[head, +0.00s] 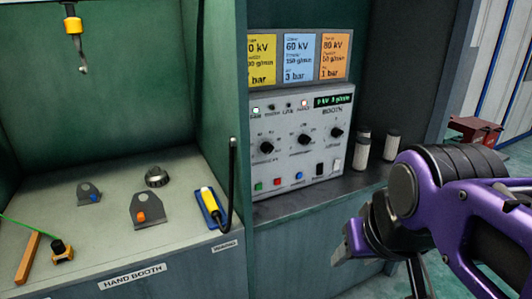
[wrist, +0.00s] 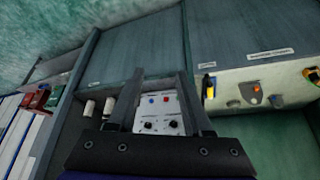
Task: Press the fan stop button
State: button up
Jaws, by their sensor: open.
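A grey control box (head: 303,135) marked BOOTH stands on a ledge right of the hand booth. Along its lower front are a green button (head: 257,187), a red button (head: 277,182) and a blue button (head: 298,176), with a black and a white switch to their right. The button labels are too small to read, so I cannot tell which one is fan stop. My gripper (head: 352,242) is right of and below the box, apart from it. In the wrist view my gripper (wrist: 161,76) is open and empty, with the box (wrist: 158,112) showing inverted between its fingers.
White-grey bottles (head: 362,150) stand right of the box. A black upright rod (head: 233,175) and a yellow-handled tool (head: 210,205) are at its left. The booth floor (head: 110,225) holds several small parts. A hook (head: 83,66) hangs above.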

jog(key=shift+c, duration=0.2)
grip_shut()
dwell(1.4)
